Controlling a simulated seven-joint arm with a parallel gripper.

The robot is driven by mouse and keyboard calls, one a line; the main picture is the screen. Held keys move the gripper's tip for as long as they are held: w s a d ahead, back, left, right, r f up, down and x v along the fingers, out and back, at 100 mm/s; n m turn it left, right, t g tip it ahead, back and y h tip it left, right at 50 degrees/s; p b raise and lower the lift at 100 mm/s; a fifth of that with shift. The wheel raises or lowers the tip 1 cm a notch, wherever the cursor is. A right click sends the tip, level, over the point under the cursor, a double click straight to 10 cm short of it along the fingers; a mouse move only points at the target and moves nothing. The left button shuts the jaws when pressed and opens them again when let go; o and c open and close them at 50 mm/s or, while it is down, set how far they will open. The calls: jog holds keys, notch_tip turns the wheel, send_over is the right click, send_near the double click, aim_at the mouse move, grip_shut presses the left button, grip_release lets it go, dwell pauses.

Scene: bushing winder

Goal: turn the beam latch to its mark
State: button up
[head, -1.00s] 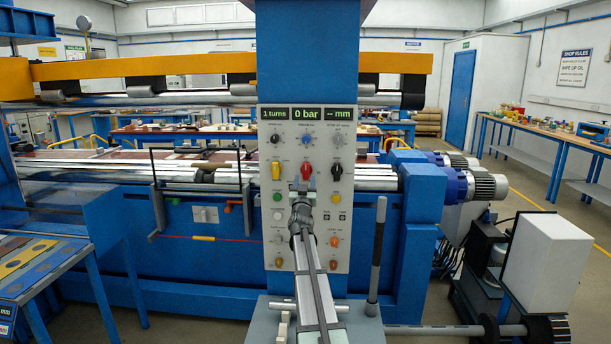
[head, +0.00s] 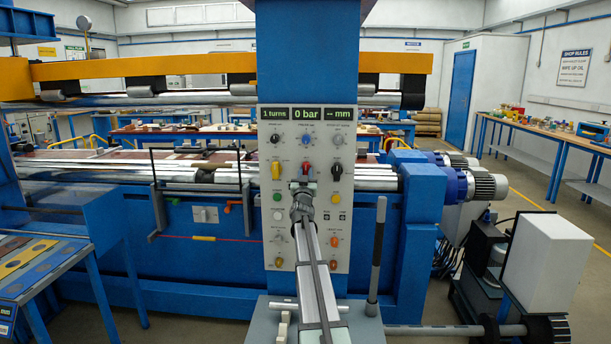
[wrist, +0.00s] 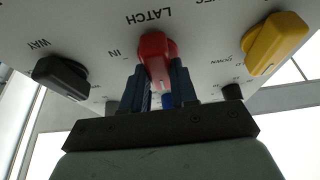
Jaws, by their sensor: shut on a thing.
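The beam latch is a red knob (head: 306,168) in the middle of the grey control panel (head: 345,207). My gripper (head: 304,188) reaches up to the knob from below. In the wrist view the dark fingers of my gripper (wrist: 162,85) stand on both sides of the red knob, shut on it. The fingers and the knob's lower part hide the mark it points at.
A yellow knob (wrist: 278,42) and a black knob (wrist: 62,76) flank the latch closely. A blue knob (head: 306,140) sits above it, with displays reading 1 turns, 0 bar and -- mm over that. Several more knobs and buttons lie lower on the panel. A dark upright lever (head: 377,250) stands right of my arm.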

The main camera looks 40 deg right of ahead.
grip_shut()
jog(key=shift+m, duration=0.5)
jog(key=m+g, duration=0.1)
jog(key=m, duration=0.1)
jog(key=m+g+h, duration=0.1)
jog(key=m, duration=0.1)
jog(key=shift+w+h, duration=0.1)
jog(key=shift+h, duration=0.2)
jog(key=m+g, duration=0.1)
jog(key=m, duration=0.2)
jog(key=m+g+h, duration=0.1)
jog(key=m+g, duration=0.1)
jog(key=m, duration=0.1)
jog(key=shift+r+m, duration=0.15)
jog(key=shift+m, duration=0.15)
jog(key=m+g, duration=0.1)
jog(key=m, duration=0.2)
jog(key=m+g, duration=0.1)
jog(key=m, duration=0.2)
jog(key=shift+g, duration=0.4)
jog(key=m, duration=0.2)
jog(key=m+g+y, duration=0.1)
jog(key=m, duration=0.1)
jog(key=shift+m+y, duration=0.3)
jog(key=shift+m, duration=0.3)
